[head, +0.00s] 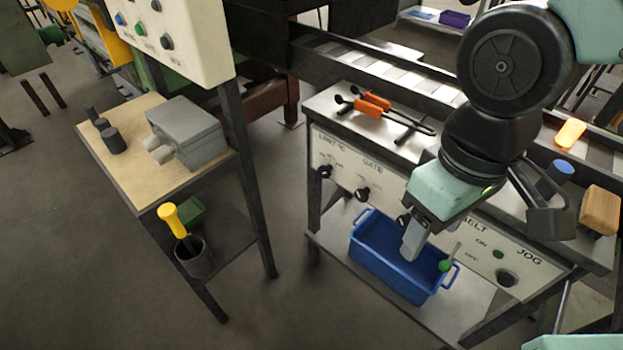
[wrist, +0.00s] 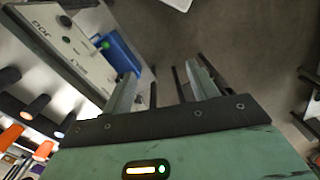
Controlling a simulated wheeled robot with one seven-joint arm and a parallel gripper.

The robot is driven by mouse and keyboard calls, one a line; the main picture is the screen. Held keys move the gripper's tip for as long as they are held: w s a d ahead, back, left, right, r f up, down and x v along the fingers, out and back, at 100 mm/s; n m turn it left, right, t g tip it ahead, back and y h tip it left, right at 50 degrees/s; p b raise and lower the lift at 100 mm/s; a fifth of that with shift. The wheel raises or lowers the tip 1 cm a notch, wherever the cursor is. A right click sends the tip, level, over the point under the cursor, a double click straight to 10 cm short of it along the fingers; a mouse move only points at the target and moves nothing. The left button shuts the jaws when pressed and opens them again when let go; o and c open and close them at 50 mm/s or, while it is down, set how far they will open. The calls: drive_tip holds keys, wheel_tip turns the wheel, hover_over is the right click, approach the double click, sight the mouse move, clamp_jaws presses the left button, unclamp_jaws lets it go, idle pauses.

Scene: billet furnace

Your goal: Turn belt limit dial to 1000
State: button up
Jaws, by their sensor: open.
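The control panel on the front of the bench carries a dial (head: 325,171) under a label that reads like "LIMIT °C"; its scale and setting are too small to read. A second knob (head: 362,194) sits under "GATE". A third knob (head: 403,221) is partly hidden by my gripper. My gripper (head: 412,248) is in front of the panel, right of the limit dial and apart from it, pointing down over the blue bin. In the wrist view my gripper (wrist: 161,82) has its fingers apart with nothing between them; the panel (wrist: 62,45) with "JOG" is at upper left.
The blue bin (head: 385,262) stands on the bench's lower shelf, near a green-knobbed lever (head: 446,265). Orange-handled tools (head: 372,105) and a wooden block (head: 600,209) lie on top. A side table (head: 125,165) holds a grey box. Floor between the tables is clear.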

drive_tip(key=w+a+f+m+t+h+b, duration=0.1)
drive_tip(key=w+a+f+h+b, duration=0.2)
drive_tip(key=w+f+b, duration=0.6)
drive_tip(key=w+a+f+m+h+b, duration=0.25)
drive_tip(key=w+f+b, duration=0.35)
drive_tip(key=f, duration=0.6)
drive_tip(key=m+t+h+b, duration=0.2)
drive_tip(key=t+h+b, duration=0.4)
drive_tip(key=t+b, duration=1)
approach(323, 174)
drive_tip(key=w+d+b, duration=0.1)
drive_tip(key=w, duration=0.1)
drive_tip(key=w+d+r+g+b, duration=0.1)
drive_tip(key=w+d, duration=0.1)
drive_tip(key=w, duration=0.1)
drive_tip(key=w+d+r+g+b, duration=0.1)
drive_tip(key=w, duration=0.1)
drive_tip(key=shift+w+d+b, duration=0.15)
drive_tip(key=shift+d+b, duration=0.25)
drive_tip(key=c, duration=1)
